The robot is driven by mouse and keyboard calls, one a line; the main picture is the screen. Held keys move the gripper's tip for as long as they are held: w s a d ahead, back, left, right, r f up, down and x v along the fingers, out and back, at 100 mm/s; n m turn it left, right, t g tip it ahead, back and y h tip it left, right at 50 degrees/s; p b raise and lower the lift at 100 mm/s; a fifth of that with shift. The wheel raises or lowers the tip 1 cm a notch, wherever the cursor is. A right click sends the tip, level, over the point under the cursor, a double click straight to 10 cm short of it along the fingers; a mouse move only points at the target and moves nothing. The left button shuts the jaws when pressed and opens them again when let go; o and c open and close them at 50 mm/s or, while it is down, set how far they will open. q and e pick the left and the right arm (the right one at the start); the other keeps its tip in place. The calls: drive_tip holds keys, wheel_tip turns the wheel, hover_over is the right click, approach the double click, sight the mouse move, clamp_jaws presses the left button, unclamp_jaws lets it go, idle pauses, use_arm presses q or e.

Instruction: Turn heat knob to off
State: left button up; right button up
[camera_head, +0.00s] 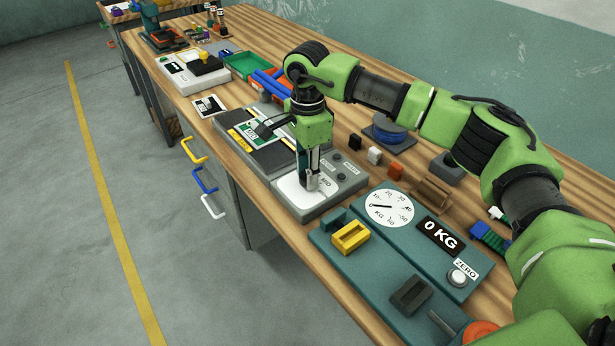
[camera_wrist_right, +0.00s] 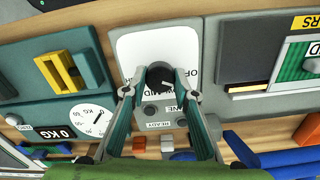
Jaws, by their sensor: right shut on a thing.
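The dark round heat knob (camera_wrist_right: 159,73) sits on a white dial plate (camera_wrist_right: 131,47) with partly covered lettering, including what reads as OF and MID. The plate is on a grey control box, which also shows in the head view (camera_head: 345,185). My right gripper (camera_head: 309,184) points down over the plate, and in the wrist view its two fingers (camera_wrist_right: 160,89) are shut on the knob from both sides. A small light mark shows on the knob; which label it points at I cannot tell. In the head view the gripper hides the knob. My left gripper is not in view.
A teal scale base with a round dial (camera_head: 388,208) and a yellow block (camera_head: 350,236) stands in front of the box. A grey fixture (camera_head: 250,140) stands behind it. Small white, orange and black blocks (camera_head: 374,156) lie right. The floor left of the bench is clear.

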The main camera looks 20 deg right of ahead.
drive_tip(key=shift+w+r+n+b, duration=0.1)
drive_tip(key=shift+n+b, duration=0.35)
drive_tip(key=shift+n, duration=0.65)
drive_tip(key=o, duration=1.1)
wheel_tip(320, 180, up, 12)
